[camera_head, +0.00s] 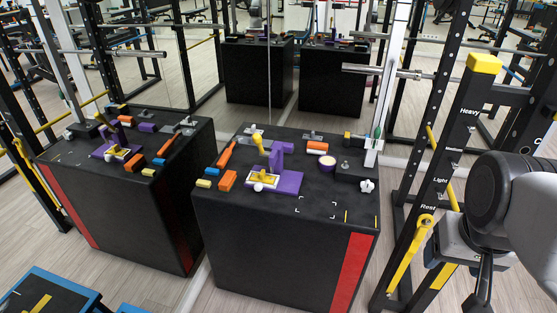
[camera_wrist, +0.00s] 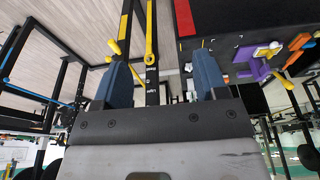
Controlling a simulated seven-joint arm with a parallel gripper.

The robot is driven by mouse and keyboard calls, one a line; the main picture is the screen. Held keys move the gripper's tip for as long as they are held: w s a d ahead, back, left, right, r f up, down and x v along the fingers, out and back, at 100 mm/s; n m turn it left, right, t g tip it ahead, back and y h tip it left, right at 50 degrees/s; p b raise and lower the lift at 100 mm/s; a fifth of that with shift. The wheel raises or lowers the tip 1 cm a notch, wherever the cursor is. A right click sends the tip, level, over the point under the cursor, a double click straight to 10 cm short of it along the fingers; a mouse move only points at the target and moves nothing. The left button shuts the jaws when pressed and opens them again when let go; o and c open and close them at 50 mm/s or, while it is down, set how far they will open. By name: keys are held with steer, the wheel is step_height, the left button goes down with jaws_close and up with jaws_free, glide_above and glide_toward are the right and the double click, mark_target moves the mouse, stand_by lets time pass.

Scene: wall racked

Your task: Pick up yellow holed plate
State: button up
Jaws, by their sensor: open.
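The yellow holed plate (camera_head: 263,178) appears to be the small flat yellow piece on top of the black box, in the head view. It lies on a pale piece over a purple base (camera_head: 289,182), with a white knob beside it.
The black box (camera_head: 270,240) also carries orange blocks (camera_head: 227,179), an upright purple piece, a yellow-handled tool (camera_head: 258,144) and a white-topped cylinder (camera_head: 327,163). A rack post with a yellow cap (camera_head: 484,63) stands between my arm and the box. Mirrors behind repeat the scene.

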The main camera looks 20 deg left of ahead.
stand_by(0.3)
steer(key=c, duration=0.7)
steer(key=t+y, duration=0.3)
steer(key=t, duration=0.5)
glide_above(262, 176)
steer(key=s+d, duration=0.7)
steer(key=d, duration=0.3)
step_height(262, 176, down, 16)
steer(key=a+f+h, duration=0.1)
steer(key=a+f, duration=0.2)
steer(key=f, duration=0.1)
steer(key=w+a+f+t, duration=0.1)
steer(key=a+f, duration=0.2)
steer(key=f, duration=0.1)
steer(key=a+f+h, duration=0.1)
steer(key=a+f, duration=0.3)
steer(key=shift+w+t+h, duration=0.3)
steer(key=shift+w, duration=0.05)
steer(key=shift+a+f, duration=0.25)
steer(key=shift+f, duration=0.15)
